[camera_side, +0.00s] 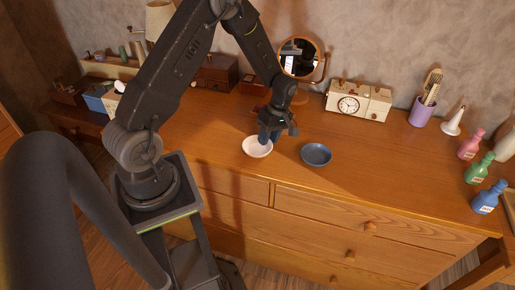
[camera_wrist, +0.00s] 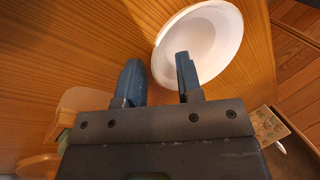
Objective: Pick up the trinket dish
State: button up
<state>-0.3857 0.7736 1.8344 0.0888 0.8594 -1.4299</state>
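A white round dish (camera_side: 257,147) sits on the wooden dresser top near its front edge. It also shows in the wrist view as a white bowl-like dish (camera_wrist: 215,35), empty where I can see it. A blue-grey dish (camera_side: 316,154) sits to its right. I cannot tell from the pictures which one is called the trinket dish. My gripper (camera_side: 268,138) is low at the white dish's rim. In the wrist view my gripper (camera_wrist: 158,72) is open, with one finger over the dish and the other outside its rim. Contact with the rim cannot be told.
The dresser top (camera_side: 400,165) is clear right of the blue-grey dish. Behind stand a round mirror (camera_side: 299,58), a cream clock (camera_side: 349,104), a wooden box (camera_side: 217,72) and a purple cup with brushes (camera_side: 422,111). Several bottles, including a green one (camera_side: 479,169), stand far right.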

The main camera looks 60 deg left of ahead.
grip_shut()
dwell(0.3)
